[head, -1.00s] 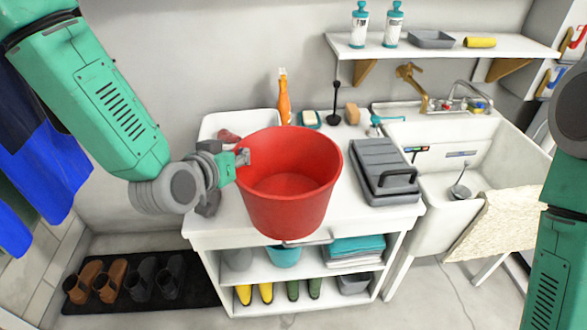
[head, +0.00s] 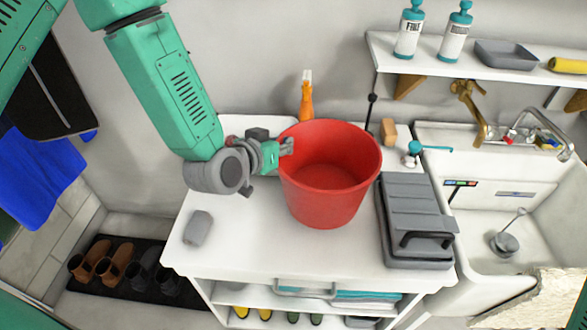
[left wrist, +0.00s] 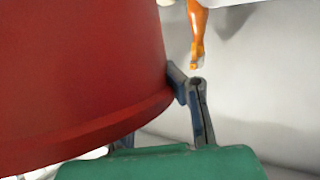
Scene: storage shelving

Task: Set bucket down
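The red bucket (head: 330,195) is upright over the white table top (head: 275,245) in the head view. I cannot tell whether its base touches the surface. My left gripper (head: 286,147) is at the bucket's left rim and looks shut on it. In the left wrist view the bucket (left wrist: 75,70) fills the left side. One finger of my left gripper (left wrist: 185,95) shows against its wall, and the other is mostly hidden behind it. My right gripper is out of view.
A grey lidded case (head: 413,220) stands close right of the bucket. A grey object (head: 197,228) lies on the left of the table. An orange spray bottle (head: 306,100) stands behind. The sink (head: 500,190) is at right. The table front is clear.

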